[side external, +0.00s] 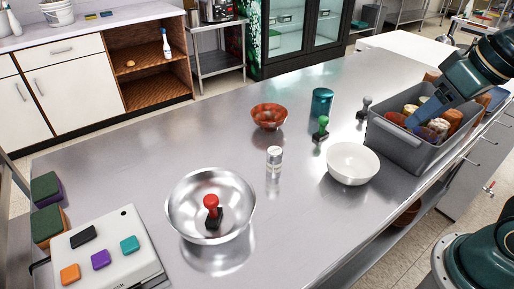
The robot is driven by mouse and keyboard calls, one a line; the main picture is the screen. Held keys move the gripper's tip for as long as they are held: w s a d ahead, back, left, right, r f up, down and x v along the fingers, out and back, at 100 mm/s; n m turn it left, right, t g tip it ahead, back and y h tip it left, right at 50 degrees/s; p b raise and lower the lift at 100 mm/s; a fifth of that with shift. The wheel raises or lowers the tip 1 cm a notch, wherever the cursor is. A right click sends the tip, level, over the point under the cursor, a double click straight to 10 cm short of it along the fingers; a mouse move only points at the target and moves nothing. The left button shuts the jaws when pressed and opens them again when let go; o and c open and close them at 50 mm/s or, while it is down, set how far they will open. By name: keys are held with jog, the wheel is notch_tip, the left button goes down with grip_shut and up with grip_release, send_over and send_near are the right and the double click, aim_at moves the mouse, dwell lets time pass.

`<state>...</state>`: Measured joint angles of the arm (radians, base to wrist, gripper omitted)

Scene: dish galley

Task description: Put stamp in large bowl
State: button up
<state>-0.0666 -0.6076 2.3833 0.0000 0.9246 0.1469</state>
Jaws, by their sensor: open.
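A large shiny metal bowl (183,190) stands on the steel counter at the front left. A stamp with a red handle and black base (211,202) stands roughly upright inside it. A green-handled stamp (322,127) and a grey-handled stamp (364,107) stand on the counter near the middle right, apart from any bowl. My gripper (412,119) is open at the far right, pointing down over the grey bin, well away from the large bowl. Its fingertips are small and partly lost among the bin's contents, and I cannot tell whether they touch anything.
The grey bin (392,149) holds several jars or similar items. A white bowl (352,165), an orange-brown bowl (268,116), a teal canister (322,101) and a small shaker (274,157) stand mid-counter. A white case (105,250) with coloured blocks and sponges (46,190) sit left.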

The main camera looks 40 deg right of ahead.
jog(key=shift+n+t, duration=0.3)
jog(key=shift+n, duration=0.2)
jog(key=shift+s+d+f, duration=0.25)
jog(key=shift+s+f, duration=0.05)
jog(key=shift+s, duration=0.25)
jog(key=shift+s+d+f, duration=0.2)
jog(key=shift+s+f, duration=0.05)
jog(key=shift+s, duration=0.35)
jog(key=shift+s+d+f, duration=0.25)
jog(key=shift+s+f, duration=0.05)
jog(key=shift+s, duration=0.25)
